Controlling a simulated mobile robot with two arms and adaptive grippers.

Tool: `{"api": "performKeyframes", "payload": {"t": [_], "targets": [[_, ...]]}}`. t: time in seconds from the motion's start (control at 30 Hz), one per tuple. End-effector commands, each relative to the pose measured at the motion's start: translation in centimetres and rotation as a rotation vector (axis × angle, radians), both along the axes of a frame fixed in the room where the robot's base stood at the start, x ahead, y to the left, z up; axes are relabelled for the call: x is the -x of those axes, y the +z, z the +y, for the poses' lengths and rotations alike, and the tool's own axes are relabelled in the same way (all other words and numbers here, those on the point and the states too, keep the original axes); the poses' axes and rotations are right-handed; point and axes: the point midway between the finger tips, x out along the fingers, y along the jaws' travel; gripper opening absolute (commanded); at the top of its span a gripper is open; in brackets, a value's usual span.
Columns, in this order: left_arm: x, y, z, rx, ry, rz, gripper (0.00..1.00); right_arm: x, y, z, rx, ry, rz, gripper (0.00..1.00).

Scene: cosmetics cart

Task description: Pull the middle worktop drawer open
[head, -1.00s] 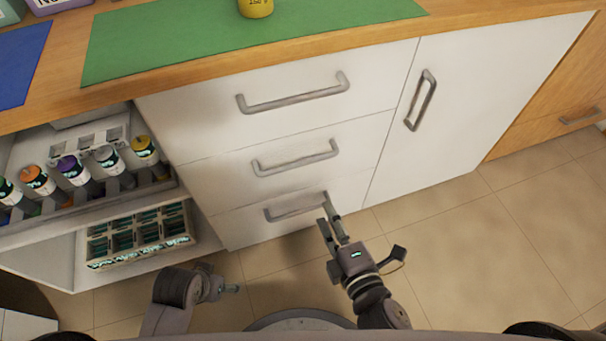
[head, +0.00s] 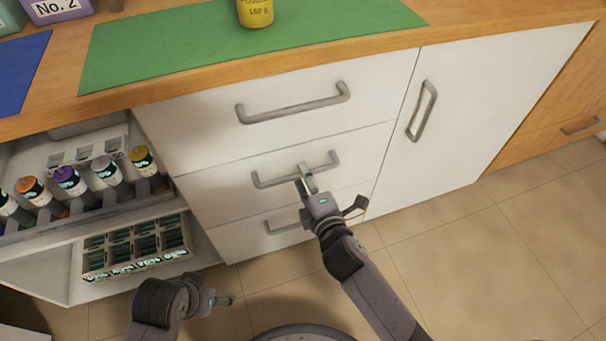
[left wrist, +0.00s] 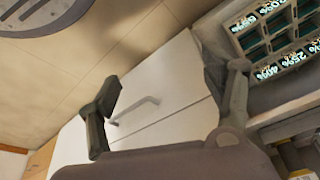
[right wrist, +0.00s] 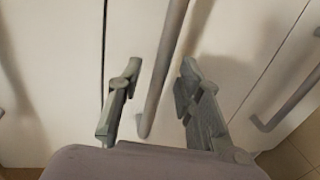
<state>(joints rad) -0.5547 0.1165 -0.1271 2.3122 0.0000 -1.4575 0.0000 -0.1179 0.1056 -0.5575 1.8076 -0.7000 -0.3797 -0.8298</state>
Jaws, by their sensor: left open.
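The middle drawer (head: 220,188) is a white front flush with the drawers above and below it. Its grey bar handle (head: 275,181) runs slightly tilted across it. My right gripper (head: 307,181) is at the middle of this handle. In the right wrist view, my right gripper (right wrist: 160,78) is open, with one finger on each side of the handle bar (right wrist: 166,60) and gaps to the bar visible. My left gripper (head: 223,300) hangs low over the floor, away from the drawers. In the left wrist view, my left gripper (left wrist: 163,85) is open and empty.
The top drawer handle (head: 293,104) is above; the bottom handle (head: 283,227) is partly hidden by my right gripper. A white cupboard door (head: 465,110) is to the right. An open shelf with bottles (head: 70,182) and a box (head: 135,248) is left. The floor (head: 460,260) is clear.

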Motion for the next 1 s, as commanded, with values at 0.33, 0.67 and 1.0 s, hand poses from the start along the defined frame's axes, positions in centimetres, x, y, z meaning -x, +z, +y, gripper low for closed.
{"api": "performKeyframes", "payload": {"t": [0.33, 0.67, 1.0], "targets": [[0.3, 1.3, 0.1, 0.001, 0.001, -0.007, 0.74, -1.9, -0.4, 0.6, 0.000, 0.000, 0.000, 0.33], [0.3, 1.3, 0.1, 0.000, 0.001, -0.007, 0.74, -1.8, -0.4, 0.6, 0.000, 0.000, 0.000, 0.22], [0.3, 1.3, 0.1, 0.000, 0.001, -0.007, 0.74, -1.8, -0.4, 0.6, 0.000, 0.000, 0.000, 0.00]]}}
